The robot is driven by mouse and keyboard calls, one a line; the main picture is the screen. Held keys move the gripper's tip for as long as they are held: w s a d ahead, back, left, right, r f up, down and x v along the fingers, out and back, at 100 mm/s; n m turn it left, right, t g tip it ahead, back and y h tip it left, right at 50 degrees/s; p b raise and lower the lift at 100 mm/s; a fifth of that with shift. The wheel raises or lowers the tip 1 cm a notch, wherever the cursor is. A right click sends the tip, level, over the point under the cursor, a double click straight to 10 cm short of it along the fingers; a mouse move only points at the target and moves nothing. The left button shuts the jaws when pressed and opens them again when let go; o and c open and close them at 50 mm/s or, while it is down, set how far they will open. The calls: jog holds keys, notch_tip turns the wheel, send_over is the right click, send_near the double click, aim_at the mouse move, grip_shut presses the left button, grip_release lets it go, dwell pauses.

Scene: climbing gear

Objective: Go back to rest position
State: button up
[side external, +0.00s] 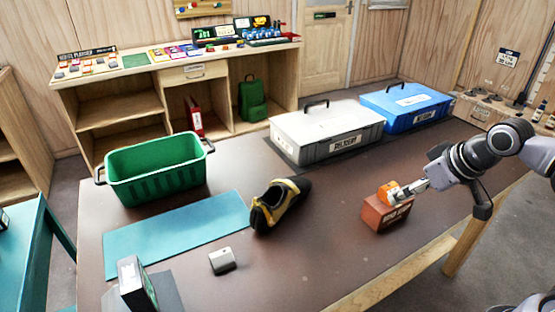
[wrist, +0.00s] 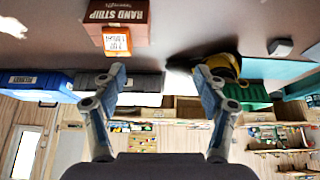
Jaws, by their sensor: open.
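My gripper (side external: 408,189) is at the right of the table in the side view, pointing left, close to a small orange block (side external: 386,191). That block rests on top of a red-brown box (side external: 384,214). In the wrist view, which is upside down, my gripper (wrist: 159,73) has its two fingers spread wide with nothing between them. Whether the gripper touches the block in the side view is unclear.
A black and yellow climbing shoe (side external: 279,203), a small grey-white object (side external: 222,261) and a teal mat (side external: 175,236) lie on the table. A green crate (side external: 155,176) stands at left. A grey case (side external: 326,136) and a blue case (side external: 406,106) stand at the back. The table's front middle is clear.

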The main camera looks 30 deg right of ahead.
jog(key=shift+s+a+f+t, duration=0.4)
jog(key=shift+s+f, duration=0.1)
jog(key=shift+s, duration=0.1)
